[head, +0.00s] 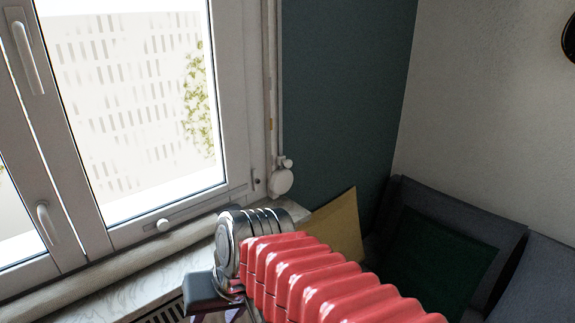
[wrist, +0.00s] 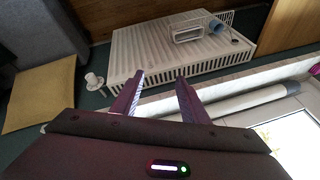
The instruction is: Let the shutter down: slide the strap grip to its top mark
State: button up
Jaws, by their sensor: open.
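In the head view a pale strap or rail (head: 279,75) runs down the wall right of the window frame. At its lower end is a small white knob-like part (head: 285,163), which may be the strap grip, just above a round white housing (head: 280,182). I cannot make out a top mark. In the wrist view a small white round fitting (wrist: 94,82) stands left of the fingers, perhaps the same hardware. My gripper (wrist: 160,79) is open and empty, its two purple fingers apart. In the head view it is low, left of and below the strap hardware, its fingers partly cut off.
The window (head: 140,100) has white handles and a sill (head: 60,312) beneath. A ribbed white radiator (wrist: 165,68) lies beyond my fingers in the wrist view. A yellow cushion (head: 338,228), a dark green cushion (head: 440,262) and grey seating (head: 500,215) stand at right.

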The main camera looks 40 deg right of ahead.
jog(key=w+d+r+m+t+y, duration=0.1)
jog(key=w+d+m+y, duration=0.3)
jog(key=w+m, duration=0.65)
jog(key=m+t+h, duration=0.5)
jog(key=m+t, duration=0.7)
jog(key=m, duration=1)
send_near(290, 164)
jog(key=s, duration=0.3)
jog(key=shift+f, duration=0.15)
jog(key=shift+n, duration=0.25)
jog(key=w, duration=1.3)
jog(key=shift+w+a, duration=0.2)
jog(key=shift+w, duration=0.2)
